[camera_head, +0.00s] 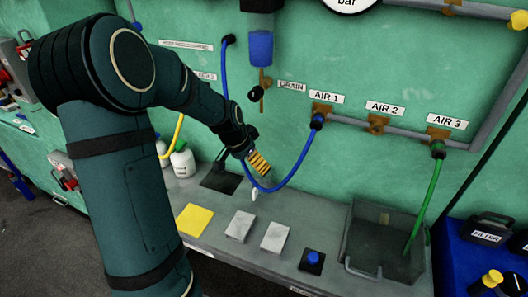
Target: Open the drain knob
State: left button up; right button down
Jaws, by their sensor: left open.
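The drain knob (255,94) is a small black round knob on a brass fitting below the blue filter bowl (261,48) on the green wall. It is left of the DRAIN label (292,87). My left gripper (258,172), with yellow-striped fingers, is below the knob and apart from it. It is open, and I see nothing held in it. It points down towards the counter, close to the blue hose. My right gripper is not in view.
A blue hose (293,175) loops past my left gripper up to AIR 1. A green hose (427,195) runs from AIR 3 into a grey tray (348,247). White bottles (182,161) stand at left. Pads and a blue button (313,257) are on the counter.

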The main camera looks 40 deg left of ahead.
aim_at(256, 92)
jog(key=k, duration=1)
